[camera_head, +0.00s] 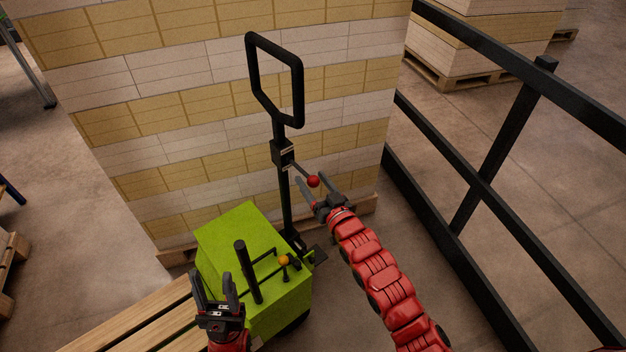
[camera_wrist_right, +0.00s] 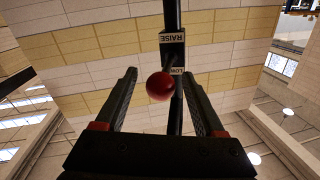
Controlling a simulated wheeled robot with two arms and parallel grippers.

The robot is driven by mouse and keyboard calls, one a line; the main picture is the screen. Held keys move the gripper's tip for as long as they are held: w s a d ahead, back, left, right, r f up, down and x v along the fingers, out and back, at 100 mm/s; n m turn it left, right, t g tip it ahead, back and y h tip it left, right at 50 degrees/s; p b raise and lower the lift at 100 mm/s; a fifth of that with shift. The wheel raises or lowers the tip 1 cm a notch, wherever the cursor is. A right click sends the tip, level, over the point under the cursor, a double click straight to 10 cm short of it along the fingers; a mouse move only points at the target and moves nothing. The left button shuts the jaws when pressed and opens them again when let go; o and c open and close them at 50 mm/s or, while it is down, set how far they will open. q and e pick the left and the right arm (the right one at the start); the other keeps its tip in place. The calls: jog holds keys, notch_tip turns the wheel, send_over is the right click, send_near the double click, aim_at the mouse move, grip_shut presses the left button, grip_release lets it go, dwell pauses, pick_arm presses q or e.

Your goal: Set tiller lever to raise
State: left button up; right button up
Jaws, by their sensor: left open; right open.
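The tiller (camera_head: 285,190) is a black upright post with a looped handle (camera_head: 275,80) at its top. A black lever box (camera_head: 283,153) sits on the post. A short lever ending in a red ball knob (camera_head: 313,181) sticks out of it towards the right. In the right wrist view the box shows a RAISE label (camera_wrist_right: 172,42) and a lower, partly hidden label (camera_wrist_right: 176,70). My right gripper (camera_head: 310,190) is open just by the red knob, which shows between its fingers in the wrist view (camera_wrist_right: 160,86). My left gripper (camera_head: 214,285) is open and empty, low in the head view.
A green pallet truck body (camera_head: 240,235) with an orange knob stands below the tiller. A tall stack of reams (camera_head: 190,100) is close behind. A black railing (camera_head: 480,185) runs along the right. Wooden slats (camera_head: 140,320) lie at the lower left.

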jog(key=shift+w, duration=0.1)
jog(key=shift+c, duration=0.3)
grip_shut()
jog(key=shift+r, duration=0.1)
dwell(1.0)
